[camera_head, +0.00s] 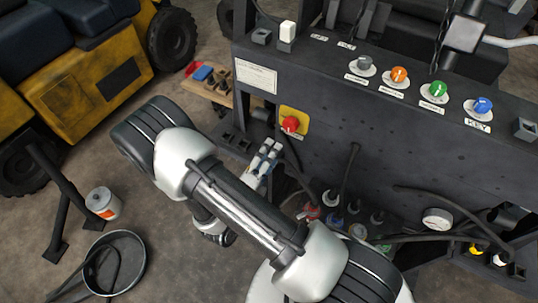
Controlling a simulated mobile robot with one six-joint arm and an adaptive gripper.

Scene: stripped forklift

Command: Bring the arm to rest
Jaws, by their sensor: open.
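My arm (238,207) rises from the bottom middle, bends at an elbow at the upper left and folds back under itself. My gripper (266,158) shows small, just beyond the arm link, in front of the dark panel and below the red knob (290,124). It is open, and I see nothing held in it. Its base and part of the wrist are hidden behind the arm link. A gap shows between its tips and the red knob, though depth is hard to judge.
The dark forklift panel (390,150) fills the right, with coloured knobs on top and hoses, caps and a gauge (437,219) below. A wooden board (211,88) lies behind the arm. A can (102,203) and a round pan (114,262) stand on the floor at left, near a yellow machine (85,75).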

